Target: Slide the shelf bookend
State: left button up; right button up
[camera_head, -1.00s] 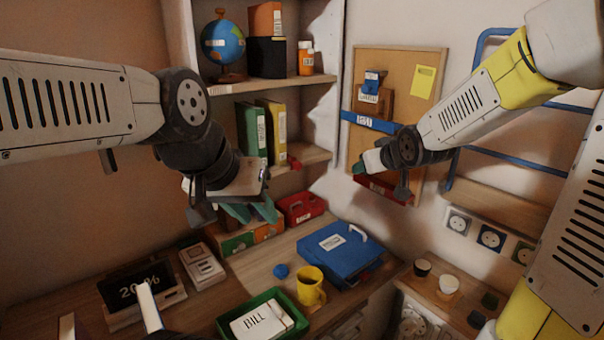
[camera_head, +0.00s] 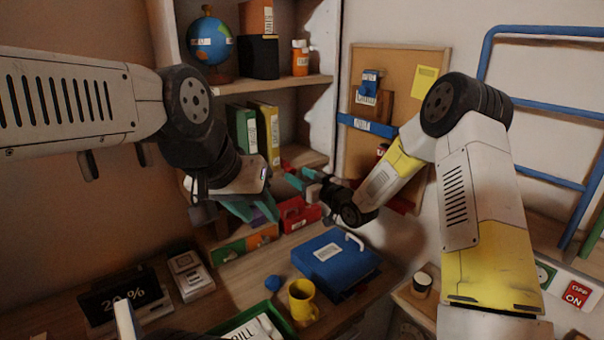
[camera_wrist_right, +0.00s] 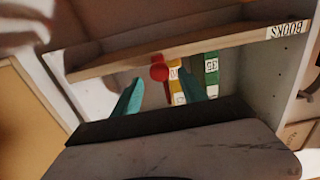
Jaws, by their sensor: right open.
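The bookend shows mainly as a red knob (camera_head: 287,165) on the middle shelf, right of a yellow book (camera_head: 265,133) and a green book (camera_head: 243,132). In the right wrist view the red knob (camera_wrist_right: 159,72) lies ahead, between the teal fingertips of my right gripper (camera_wrist_right: 170,98) in the picture. My right gripper (camera_head: 301,178) is open, in front of the shelf's right end; contact with the knob is not visible. The rest of the bookend is hard to make out. My left gripper (camera_head: 250,206) hangs lower left, its fingers apart and empty.
The shelf board labelled BOOKS (camera_wrist_right: 286,30) crosses the wrist view. Below stand a red caddy (camera_head: 298,214), a blue case (camera_head: 335,262) and a yellow mug (camera_head: 303,300). A corkboard (camera_head: 400,70) hangs right of the shelf unit, with a blue ladder frame (camera_head: 545,108) beyond.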

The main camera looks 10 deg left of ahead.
aim_at(293, 171)
jog(key=shift+x, duration=1.65)
jog(key=shift+c, duration=0.4)
grip_shut()
